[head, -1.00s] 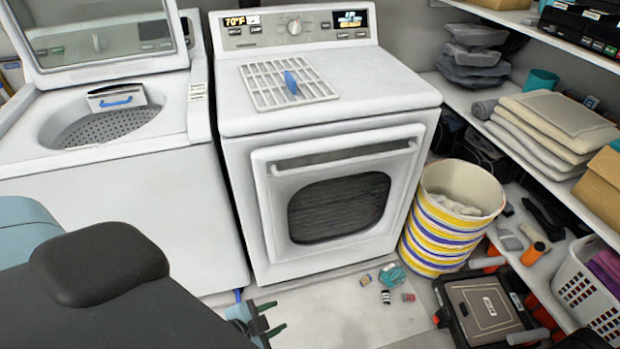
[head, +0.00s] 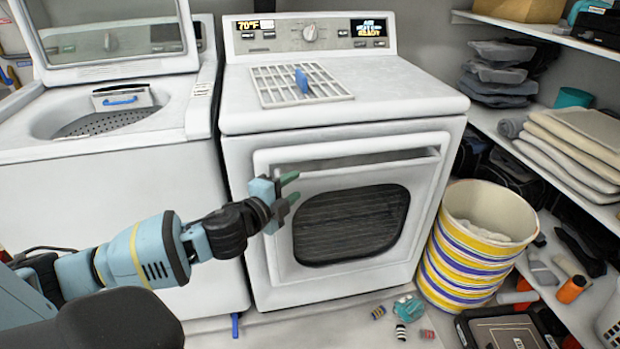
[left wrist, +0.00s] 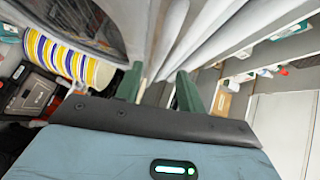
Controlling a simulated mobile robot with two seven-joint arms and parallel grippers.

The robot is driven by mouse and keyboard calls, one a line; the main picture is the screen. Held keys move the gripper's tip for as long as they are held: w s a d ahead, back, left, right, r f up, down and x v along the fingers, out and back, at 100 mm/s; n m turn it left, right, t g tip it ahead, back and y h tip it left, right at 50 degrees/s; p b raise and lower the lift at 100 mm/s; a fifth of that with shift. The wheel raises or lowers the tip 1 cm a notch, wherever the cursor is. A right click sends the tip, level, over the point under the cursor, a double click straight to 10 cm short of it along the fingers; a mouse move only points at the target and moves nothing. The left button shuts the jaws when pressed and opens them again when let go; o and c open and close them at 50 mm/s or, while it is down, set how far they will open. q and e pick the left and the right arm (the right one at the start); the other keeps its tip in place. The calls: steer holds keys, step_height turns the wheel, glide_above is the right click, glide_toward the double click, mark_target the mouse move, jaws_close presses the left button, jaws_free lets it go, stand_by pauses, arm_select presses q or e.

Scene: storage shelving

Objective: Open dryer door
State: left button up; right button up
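The white dryer (head: 340,95) stands in the middle of the head view. Its front door (head: 282,240), with a dark window (head: 350,225), looks shut. A horizontal white handle (head: 385,164) runs along the door's top. My left gripper (head: 292,188) is at the left end of the handle, in front of the door's upper left part. Its green fingers are apart. In the left wrist view, the open fingers (left wrist: 159,90) have white bar-like parts of the dryer front beyond and between them. I cannot tell whether they touch the handle. My right gripper is not in view.
A washer (head: 110,190) with its lid up stands left of the dryer. A striped basket (head: 470,255) stands close to the dryer's right side. Small items (head: 405,310) lie on the floor before the dryer. Shelves (head: 490,120) line the right wall.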

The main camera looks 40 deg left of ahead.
mark_target(306, 178)
arm_select(q)
steer(key=shift+w+a+f, duration=0.1)
steer(key=shift+w+f, duration=0.1)
steer(key=shift+w, duration=1.05)
steer(key=shift+w+a+f, duration=0.1)
steer(key=shift+w+f, duration=0.05)
steer(key=shift+w, duration=1.15)
steer(key=shift+w+a+f, duration=0.1)
steer(key=shift+w+f, duration=0.1)
steer(key=shift+w, duration=1.05)
steer(key=shift+c, duration=0.5)
jaws_close()
